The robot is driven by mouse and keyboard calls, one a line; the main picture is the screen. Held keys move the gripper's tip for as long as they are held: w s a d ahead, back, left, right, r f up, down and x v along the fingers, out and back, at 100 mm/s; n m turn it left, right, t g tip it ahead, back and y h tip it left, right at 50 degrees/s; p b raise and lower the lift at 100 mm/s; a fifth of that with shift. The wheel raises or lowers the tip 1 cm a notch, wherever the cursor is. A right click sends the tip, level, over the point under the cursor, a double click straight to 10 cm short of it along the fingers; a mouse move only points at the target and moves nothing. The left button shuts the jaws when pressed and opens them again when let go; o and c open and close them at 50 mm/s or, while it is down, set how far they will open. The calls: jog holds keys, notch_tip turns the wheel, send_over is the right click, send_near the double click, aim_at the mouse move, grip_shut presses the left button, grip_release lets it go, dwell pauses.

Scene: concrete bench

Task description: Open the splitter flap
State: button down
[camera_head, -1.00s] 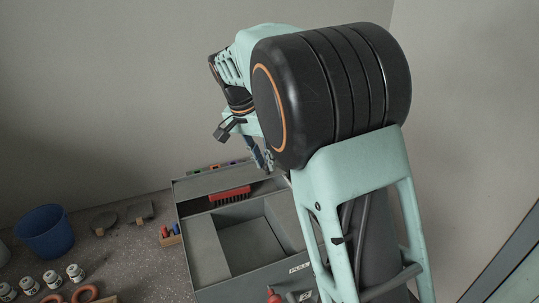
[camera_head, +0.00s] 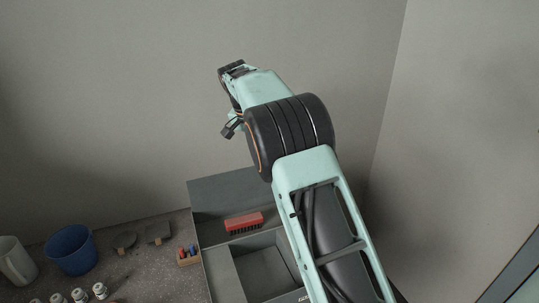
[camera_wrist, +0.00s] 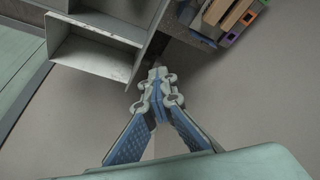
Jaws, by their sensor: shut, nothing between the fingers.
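A grey box (camera_head: 226,282) with open compartments stands at the lower middle of the head view. A plain grey panel (camera_head: 222,190), apparently the splitter flap, rises along its back edge; its exact angle is hard to tell. In the wrist view the box's pale walls and compartments (camera_wrist: 95,52) fill the upper left. My gripper (camera_wrist: 158,82) is shut and empty, its blue-padded fingers meeting close to the box's edge in that view. Whether they touch it I cannot tell.
A red brush (camera_head: 243,221) lies in the box's rear compartment. A blue bucket (camera_head: 70,251), a white container (camera_head: 15,262), small jars (camera_head: 80,295) and a small wooden holder (camera_head: 188,257) stand left. Colour-ended blocks (camera_wrist: 232,17) sit beside the box in the wrist view.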

jog(key=c, duration=2.6)
grip_release()
jog(key=f, duration=0.2)
jog(key=s+f, duration=0.1)
jog(key=shift+a+g, duration=0.3)
jog(key=o, duration=0.6)
jog(key=shift+s+d, duration=0.1)
jog(key=shift+s, duration=0.05)
jog(key=shift+c, duration=0.2)
jog(key=shift+o, duration=1.1)
jog(key=shift+f, duration=0.1)
jog(key=shift+w+f, duration=0.2)
jog(key=shift+w, duration=0.25)
jog(key=shift+a+r, duration=0.15)
jog(key=shift+a, duration=0.05)
